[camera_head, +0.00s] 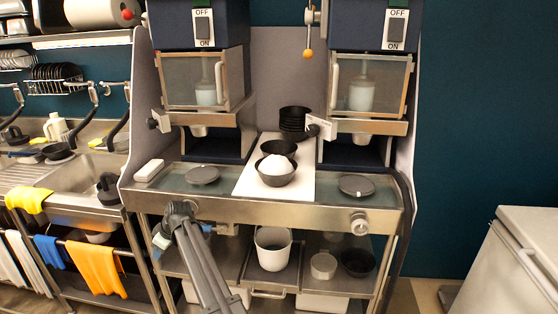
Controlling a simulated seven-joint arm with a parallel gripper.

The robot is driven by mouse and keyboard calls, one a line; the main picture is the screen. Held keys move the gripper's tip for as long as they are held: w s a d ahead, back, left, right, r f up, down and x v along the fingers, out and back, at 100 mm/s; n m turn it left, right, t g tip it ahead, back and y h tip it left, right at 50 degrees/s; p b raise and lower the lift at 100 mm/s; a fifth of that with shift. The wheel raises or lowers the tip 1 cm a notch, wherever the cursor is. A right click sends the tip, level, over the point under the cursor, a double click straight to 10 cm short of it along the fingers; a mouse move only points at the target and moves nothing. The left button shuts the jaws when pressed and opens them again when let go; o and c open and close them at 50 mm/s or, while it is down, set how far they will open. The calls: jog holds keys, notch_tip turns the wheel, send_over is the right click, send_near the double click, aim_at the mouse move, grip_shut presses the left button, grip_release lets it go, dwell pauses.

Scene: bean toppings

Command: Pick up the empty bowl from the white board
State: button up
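The white board (250,181) lies on the metal counter between two dispensers. A dark bowl (276,180) holding a white heap stands on it towards the front. Just behind it stands another dark bowl (278,150) with nothing visible in it; the front bowl partly overlaps it. A stack of black bowls (294,118) stands at the back of the board. My grey arm rises from the bottom, and my gripper (165,232) is near the counter's front left edge, well apart from the bowls. Its fingers are too small and unclear to tell whether they are open or shut.
Dispensers (205,80) and (366,85) flank the board, with handles jutting towards it. Round dark discs (203,175) and (357,186) lie either side. A white block (149,170) lies at the counter's left. A lower shelf holds a white bucket (272,258).

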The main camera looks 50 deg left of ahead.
jog(key=s+a+r, duration=0.3)
jog(key=a+r, duration=0.1)
jog(key=r, duration=0.5)
jog(key=w+a+r+t+y, duration=0.1)
jog(key=w+r, duration=0.6)
jog(key=r, duration=0.3)
jog(key=w+d+r+m+t, duration=0.25)
jog(key=w+r, duration=0.25)
jog(key=w, duration=0.7)
jog(key=w+d+r+m+t, duration=0.2)
jog(key=w+d+r, duration=0.15)
jog(key=w, duration=0.85)
jog(key=w+d+r+m+t, duration=0.25)
jog(key=w+r, duration=0.25)
jog(key=w, duration=0.7)
jog(key=shift+n+h, duration=0.3)
jog(key=shift+n, duration=0.2)
jog(key=x, duration=1.2)
jog(key=shift+d+f, duration=0.1)
grip_shut()
